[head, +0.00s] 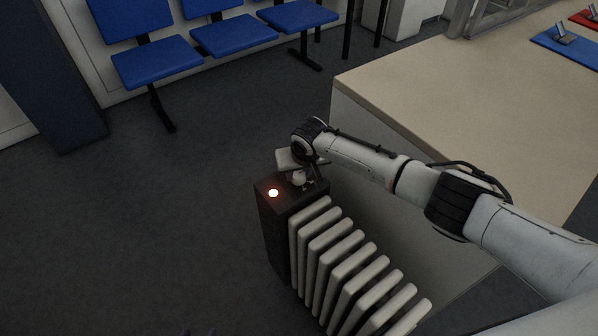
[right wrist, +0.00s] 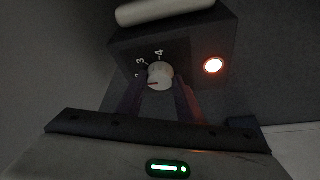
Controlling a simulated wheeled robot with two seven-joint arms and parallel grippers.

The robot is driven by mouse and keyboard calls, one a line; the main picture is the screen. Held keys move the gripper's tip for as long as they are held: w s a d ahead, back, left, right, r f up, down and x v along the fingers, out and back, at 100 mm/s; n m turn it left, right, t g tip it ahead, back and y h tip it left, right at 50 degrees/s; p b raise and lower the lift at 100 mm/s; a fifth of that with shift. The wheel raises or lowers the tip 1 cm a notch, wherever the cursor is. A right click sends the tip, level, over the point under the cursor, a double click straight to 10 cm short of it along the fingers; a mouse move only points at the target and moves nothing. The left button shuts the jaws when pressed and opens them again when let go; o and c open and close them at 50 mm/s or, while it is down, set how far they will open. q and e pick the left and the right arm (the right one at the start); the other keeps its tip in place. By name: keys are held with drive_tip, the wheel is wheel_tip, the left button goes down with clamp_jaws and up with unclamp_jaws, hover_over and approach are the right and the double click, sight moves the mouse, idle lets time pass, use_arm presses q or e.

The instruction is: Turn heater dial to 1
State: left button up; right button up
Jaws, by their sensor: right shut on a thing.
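The heater (head: 268,232) is a dark box with pale ribs, standing on the floor. Its pale round dial (right wrist: 160,75) is on the dark control panel (right wrist: 190,45). A reddish pointer line on the dial points left in the right wrist view. The digits 3 and 4 are readable beside it; another mark at the left is partly hidden. My right gripper (right wrist: 160,100) has its two dark fingers on either side of the dial, shut on it. The dial also shows in the head view (head: 299,177). Only dark tips, seemingly of my left gripper (head: 199,332), show at the bottom edge.
A round light (head: 273,193) glows orange-red on the heater panel. A beige counter (head: 440,95) stands close on the right, under my right arm. Blue chairs (head: 155,62) line the back wall. The dark floor at the left is clear.

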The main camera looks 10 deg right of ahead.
drive_tip(key=shift+n, duration=0.3)
drive_tip(key=shift+d+n+y, duration=0.1)
drive_tip(key=shift+n+y, duration=0.5)
drive_tip(key=shift+n, duration=0.4)
drive_tip(key=n+b, duration=0.1)
drive_tip(key=n, duration=0.1)
drive_tip(key=n+y+b, duration=0.1)
drive_tip(key=n, duration=0.1)
drive_tip(key=shift+w+d+f+g+y, duration=0.1)
drive_tip(key=shift+f+g+y, duration=0.05)
drive_tip(key=shift+g+y, duration=0.15)
drive_tip(key=shift+n+b, duration=0.95)
drive_tip(key=shift+n, duration=0.05)
drive_tip(key=shift+n+g+y+b, duration=0.3)
drive_tip(key=shift+n+g, duration=0.1)
use_arm(q)
drive_tip(key=f, duration=0.1)
drive_tip(key=d+f, duration=0.1)
drive_tip(key=f, duration=0.1)
drive_tip(key=shift+w+d, duration=0.15)
use_arm(e)
drive_tip(key=shift+d, duration=0.1)
use_arm(q)
drive_tip(key=shift+w+r, duration=0.15)
